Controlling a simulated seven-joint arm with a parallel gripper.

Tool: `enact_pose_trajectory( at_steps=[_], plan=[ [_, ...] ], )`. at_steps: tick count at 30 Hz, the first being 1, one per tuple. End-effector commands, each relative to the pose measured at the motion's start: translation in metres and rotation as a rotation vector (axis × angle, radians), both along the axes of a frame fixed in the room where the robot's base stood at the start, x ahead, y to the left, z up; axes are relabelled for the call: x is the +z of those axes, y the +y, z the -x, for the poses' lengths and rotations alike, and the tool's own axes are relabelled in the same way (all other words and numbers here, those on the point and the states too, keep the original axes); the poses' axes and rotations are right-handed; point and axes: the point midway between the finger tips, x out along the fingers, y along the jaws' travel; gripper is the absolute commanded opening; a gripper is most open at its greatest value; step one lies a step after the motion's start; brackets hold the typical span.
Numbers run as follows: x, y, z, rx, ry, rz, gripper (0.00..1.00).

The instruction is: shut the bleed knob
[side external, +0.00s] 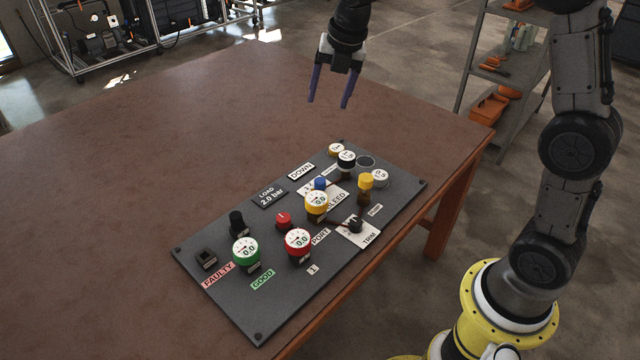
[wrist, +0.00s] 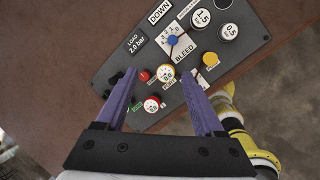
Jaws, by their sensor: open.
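The bleed knob is a small blue knob (side external: 320,183) on a white scale plate by the word BLEED, on a dark panel (side external: 220,285) lying on the table. In the wrist view the blue knob (wrist: 172,40) shows beyond my fingertips, with numbers around it. Its exact setting is too small to read. My gripper (side external: 328,102) is open and empty, its purple fingers pointing down, high above the table and behind the panel in the side view. In the wrist view my gripper (wrist: 158,75) has its fingers spread wide, touching nothing.
Close to the blue knob stand a yellow gauge (side external: 316,204), a red knob (side external: 284,220) and a yellow post (side external: 365,181). Green (side external: 246,252) and red (side external: 298,243) gauges and a black trim knob (side external: 355,225) share the panel. The brown table (side external: 150,150) is clear left of it.

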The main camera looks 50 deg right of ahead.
Motion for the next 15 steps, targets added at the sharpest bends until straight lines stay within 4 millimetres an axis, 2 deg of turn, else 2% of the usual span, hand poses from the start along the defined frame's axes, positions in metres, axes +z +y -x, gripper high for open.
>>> enact_pose_trajectory(
  at_steps=[1, 3, 6, 9, 12, 15],
  plan=[
    [-0.023, -0.004, -0.016, 0.038, 0.039, 0.010, 0.70],
    [-0.052, -0.009, -0.033, 0.083, 0.082, 0.019, 0.70],
    [-0.095, -0.016, -0.051, 0.099, 0.143, 0.016, 0.70],
    [-0.133, -0.022, -0.059, 0.088, 0.200, 0.006, 0.70],
    [-0.163, -0.025, -0.057, 0.082, 0.251, -0.002, 0.70],
    [-0.180, -0.026, -0.053, 0.078, 0.284, -0.008, 0.70]
  ],
)
